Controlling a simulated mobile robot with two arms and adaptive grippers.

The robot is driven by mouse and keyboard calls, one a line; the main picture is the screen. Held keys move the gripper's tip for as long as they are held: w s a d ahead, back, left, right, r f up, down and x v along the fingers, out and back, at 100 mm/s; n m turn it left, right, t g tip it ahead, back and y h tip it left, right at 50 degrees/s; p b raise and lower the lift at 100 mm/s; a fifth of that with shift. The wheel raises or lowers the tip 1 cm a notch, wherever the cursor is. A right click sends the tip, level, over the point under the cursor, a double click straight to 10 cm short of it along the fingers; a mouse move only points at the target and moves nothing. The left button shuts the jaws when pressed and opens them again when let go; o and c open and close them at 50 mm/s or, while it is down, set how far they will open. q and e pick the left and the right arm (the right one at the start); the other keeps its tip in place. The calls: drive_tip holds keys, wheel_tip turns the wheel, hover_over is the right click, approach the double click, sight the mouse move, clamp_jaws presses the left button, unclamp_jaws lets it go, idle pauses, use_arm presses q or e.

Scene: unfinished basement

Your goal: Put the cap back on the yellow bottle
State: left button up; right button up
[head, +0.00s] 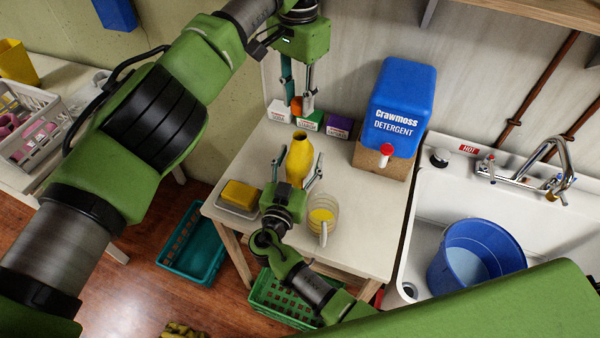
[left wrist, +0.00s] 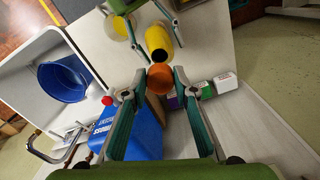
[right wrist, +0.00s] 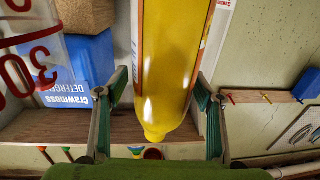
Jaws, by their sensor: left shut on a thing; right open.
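The yellow bottle (head: 299,155) stands upright on the small table. Its dark open mouth shows in the left wrist view, where the bottle (left wrist: 158,38) is uncapped. My left gripper (head: 297,103) is shut on the orange cap (left wrist: 160,77) and holds it behind the bottle, near the small boxes in the head view. My right gripper (head: 297,168) is open, with its fingers on either side of the bottle. In the right wrist view the bottle (right wrist: 170,70) lies between the spread fingers, with gaps at both sides.
A measuring cup (head: 323,212) with yellow liquid stands right of my right gripper. A yellow sponge (head: 240,194) lies on a dish at left. Small boxes (head: 339,127) and a blue detergent container (head: 400,95) stand at the back. A sink with a blue bucket (head: 440,270) is at right.

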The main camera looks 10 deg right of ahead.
drive_tip(key=shift+w+d, duration=0.15)
drive_tip(key=shift+w, duration=0.05)
use_arm(q)
drive_tip(key=shift+s, duration=0.1)
use_arm(e)
drive_tip(key=c, duration=1.7)
use_arm(q)
drive_tip(key=shift+f, duration=2.45)
drive_tip(key=shift+f, duration=0.9)
drive_tip(key=shift+f, duration=0.55)
use_arm(e)
clamp_jaws()
